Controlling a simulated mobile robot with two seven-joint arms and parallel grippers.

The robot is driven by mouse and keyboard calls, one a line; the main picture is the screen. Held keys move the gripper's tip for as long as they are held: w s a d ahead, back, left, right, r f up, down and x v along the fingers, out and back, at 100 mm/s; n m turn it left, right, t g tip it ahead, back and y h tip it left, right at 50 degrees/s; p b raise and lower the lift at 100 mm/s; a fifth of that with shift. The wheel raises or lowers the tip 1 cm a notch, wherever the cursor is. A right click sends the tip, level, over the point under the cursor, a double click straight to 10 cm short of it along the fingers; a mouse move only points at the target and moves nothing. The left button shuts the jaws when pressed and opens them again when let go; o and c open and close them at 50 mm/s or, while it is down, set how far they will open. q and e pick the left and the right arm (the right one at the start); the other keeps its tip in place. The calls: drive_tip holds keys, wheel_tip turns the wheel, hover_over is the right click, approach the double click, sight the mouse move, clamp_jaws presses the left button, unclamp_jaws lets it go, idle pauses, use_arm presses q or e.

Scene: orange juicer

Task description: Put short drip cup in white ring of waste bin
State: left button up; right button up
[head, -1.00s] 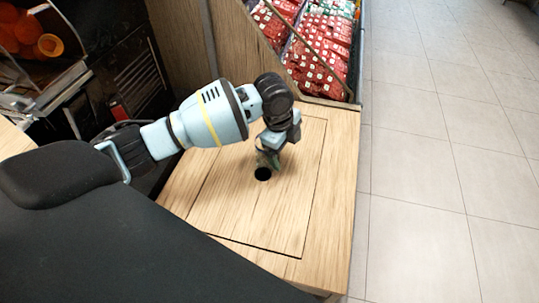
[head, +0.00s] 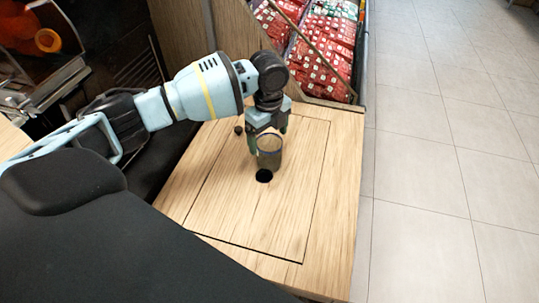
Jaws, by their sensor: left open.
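A clear, greyish cup (head: 270,154) is in the head view, upright over the wooden counter, just behind a round black hole (head: 264,176). My left gripper (head: 267,135) is open at the cup's rim, with one finger on its left side and the other at its back right. I cannot tell whether the fingers touch the cup. I cannot tell whether its base rests on the wood. No white ring or waste bin can be made out. My right gripper is not in view.
The wooden counter (head: 225,195) has a square panel outline and is mostly clear. Red packages (head: 325,50) fill a display behind. A dark machine with orange fruit (head: 47,40) stands at the left.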

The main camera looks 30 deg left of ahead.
sight(269, 145)
use_arm(q)
drive_tip(key=shift+f, duration=2.55)
drive_tip(key=c, duration=1.1)
drive_tip(key=shift+c, duration=0.2)
drive_tip(key=shift+r, duration=0.15)
drive_tip(key=shift+r, duration=0.55)
wheel_tip(269, 145, up, 2)
drive_tip(key=shift+r, duration=0.15)
drive_tip(key=s+d+p, duration=0.1)
drive_tip(key=s+d, duration=0.2)
drive_tip(key=s, duration=0.4)
drive_tip(key=s+d+r, duration=0.1)
drive_tip(key=s+d, duration=0.3)
drive_tip(key=s, duration=0.3)
drive_tip(key=shift+s+r+p, duration=0.2)
drive_tip(key=shift+p, duration=0.15)
